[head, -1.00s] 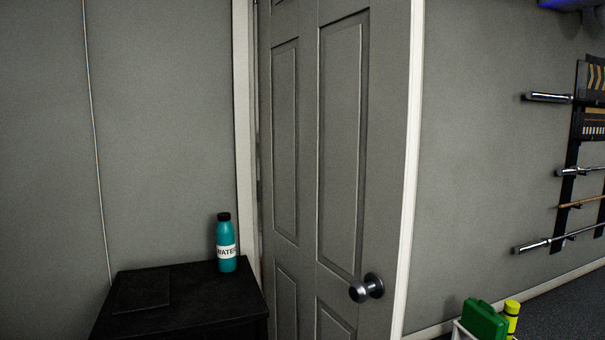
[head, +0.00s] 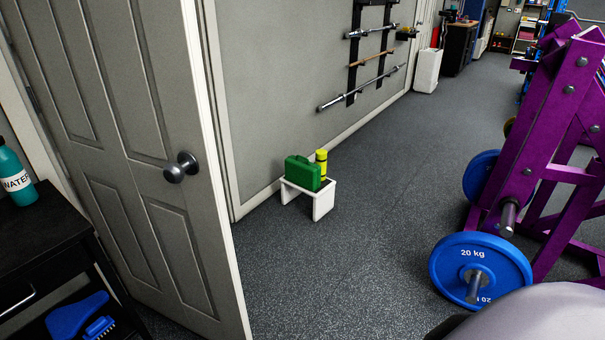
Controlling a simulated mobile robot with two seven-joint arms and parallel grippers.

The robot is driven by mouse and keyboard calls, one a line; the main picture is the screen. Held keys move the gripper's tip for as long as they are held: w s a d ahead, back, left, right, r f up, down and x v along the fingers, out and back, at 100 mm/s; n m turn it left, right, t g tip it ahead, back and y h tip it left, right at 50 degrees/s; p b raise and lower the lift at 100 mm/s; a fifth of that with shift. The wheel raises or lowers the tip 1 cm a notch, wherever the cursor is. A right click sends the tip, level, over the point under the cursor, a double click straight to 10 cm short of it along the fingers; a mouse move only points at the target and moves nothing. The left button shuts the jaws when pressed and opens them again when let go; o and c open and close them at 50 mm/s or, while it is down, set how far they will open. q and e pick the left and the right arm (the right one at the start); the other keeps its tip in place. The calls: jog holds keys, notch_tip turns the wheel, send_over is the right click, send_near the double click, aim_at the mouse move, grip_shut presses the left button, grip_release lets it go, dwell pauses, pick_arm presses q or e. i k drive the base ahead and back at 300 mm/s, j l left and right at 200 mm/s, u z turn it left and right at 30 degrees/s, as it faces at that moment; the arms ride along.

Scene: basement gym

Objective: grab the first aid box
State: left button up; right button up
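A green case with a handle (head: 302,173), which looks like the first aid box, stands upright on a small white stool (head: 323,203) by the grey wall. A yellow bottle (head: 321,160) with a dark band stands just behind it to the right. No marking on the green case can be made out. Neither of my grippers is in the head view.
A grey door (head: 135,130) stands at the left, beside a black cabinet (head: 40,225) with a teal water bottle (head: 15,178). A purple rack (head: 560,120) with blue plates (head: 440,270) stands at the right. Dark floor (head: 385,190) between is clear.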

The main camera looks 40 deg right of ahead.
aim_at(299, 170)
jog(key=z, duration=0.9)
jog(key=i+l+z, duration=0.1)
jog(key=z, duration=0.4)
jog(key=i+z, duration=0.25)
jog(key=z, duration=0.25)
jog(key=i+u, duration=0.15)
jog(key=i, duration=0.4)
jog(key=i+l+u, duration=0.1)
jog(key=i, duration=0.45)
jog(key=i+l+u, duration=0.1)
jog(key=i+u, duration=0.35)
jog(key=i, duration=0.65)
jog(key=i+z, duration=0.2)
jog(key=i, duration=0.35)
jog(key=i+j+z, duration=0.15)
jog(key=i, duration=0.4)
jog(key=i+z, duration=0.3)
jog(key=i, duration=0.15)
jog(key=i+z, duration=0.65)
jog(key=i, duration=0.25)
jog(key=i+z, duration=0.3)
jog(key=i, duration=0.25)
